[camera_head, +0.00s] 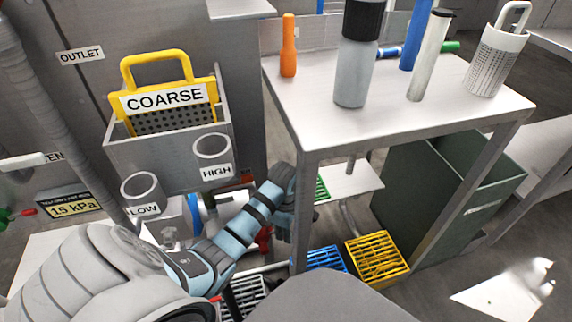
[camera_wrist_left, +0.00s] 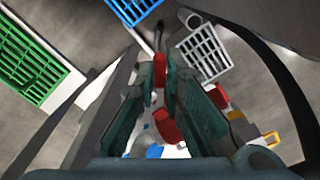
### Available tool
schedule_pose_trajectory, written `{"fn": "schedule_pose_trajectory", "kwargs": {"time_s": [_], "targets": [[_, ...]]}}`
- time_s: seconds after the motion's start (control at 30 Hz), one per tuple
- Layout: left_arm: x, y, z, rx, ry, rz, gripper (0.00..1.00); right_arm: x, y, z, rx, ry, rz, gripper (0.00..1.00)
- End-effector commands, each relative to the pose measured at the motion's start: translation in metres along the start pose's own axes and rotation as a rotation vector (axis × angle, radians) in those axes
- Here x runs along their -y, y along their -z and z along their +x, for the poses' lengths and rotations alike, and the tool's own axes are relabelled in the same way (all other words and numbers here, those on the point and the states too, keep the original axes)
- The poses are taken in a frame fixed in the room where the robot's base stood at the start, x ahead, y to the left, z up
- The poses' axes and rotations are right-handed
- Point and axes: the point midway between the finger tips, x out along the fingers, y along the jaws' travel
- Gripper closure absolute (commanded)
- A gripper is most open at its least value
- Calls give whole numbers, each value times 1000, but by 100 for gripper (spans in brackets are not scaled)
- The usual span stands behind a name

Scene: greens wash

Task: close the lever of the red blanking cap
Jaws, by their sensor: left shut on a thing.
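The red blanking cap (camera_head: 263,239) shows only as a small red patch beside my left gripper in the head view, largely hidden by my arm. In the left wrist view, a narrow red piece that looks like its lever (camera_wrist_left: 159,70) sits between my fingertips. More red parts of the cap (camera_wrist_left: 167,126) show further back between the fingers and beyond the right finger. My left gripper (camera_head: 284,228) points down beside the table leg, partly hidden. In the wrist view its teal-padded fingers (camera_wrist_left: 161,75) are closed on the red lever. I cannot tell the lever's exact angle. My right gripper is out of view.
The steel table (camera_head: 300,110) has a leg close to my left gripper. Blue (camera_head: 326,258) and yellow (camera_head: 377,258) crates stand on the floor to the right. A grey holder (camera_head: 165,160) with the yellow COARSE screen (camera_head: 165,97) hangs above my left forearm.

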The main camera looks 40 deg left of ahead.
Motion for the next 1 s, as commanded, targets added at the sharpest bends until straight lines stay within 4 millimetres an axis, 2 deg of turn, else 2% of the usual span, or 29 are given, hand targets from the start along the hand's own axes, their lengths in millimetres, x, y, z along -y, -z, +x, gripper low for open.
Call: {"fn": "schedule_pose_trajectory", "kwargs": {"time_s": [0.37, 0.73, 0.77, 0.87, 1.0], "targets": [[4, 1, 0, -2, -1, 98, 100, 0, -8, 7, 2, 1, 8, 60], [4, 1, 0, -2, -1, 101, 100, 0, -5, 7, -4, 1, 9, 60], [4, 1, 0, -2, -1, 101, 86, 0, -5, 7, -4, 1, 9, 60], [4, 1, 0, -2, -1, 101, 70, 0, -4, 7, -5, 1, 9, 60], [4, 0, 0, -1, 0, 101, 70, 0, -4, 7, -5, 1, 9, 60]]}}
